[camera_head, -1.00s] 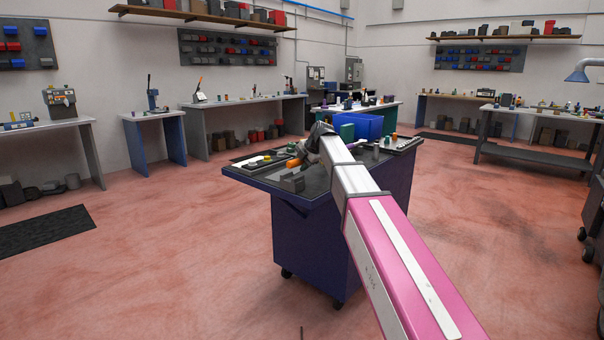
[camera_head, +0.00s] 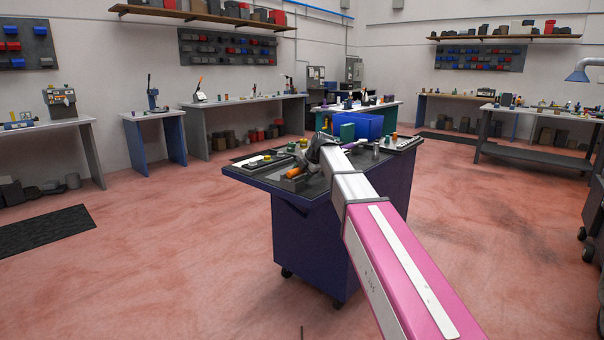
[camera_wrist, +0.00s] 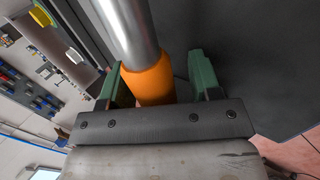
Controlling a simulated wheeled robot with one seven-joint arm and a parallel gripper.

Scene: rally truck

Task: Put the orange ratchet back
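The orange ratchet's orange handle (camera_head: 293,173) lies at a dark block-like holder (camera_head: 291,184) on the near edge of the blue cart's top (camera_head: 258,180). In the wrist view the orange handle (camera_wrist: 148,82) with its silver shaft (camera_wrist: 125,30) runs between my two green fingers. My gripper (camera_wrist: 160,80) is open. The right finger stands clear of the handle by a visible gap; the left one is close beside it, and I cannot tell whether it touches. In the head view my fingers are mostly hidden by my wrist.
A dark tray with yellow round pieces (camera_head: 262,161) lies at the cart's left. Floor around the cart is clear. Benches line the walls.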

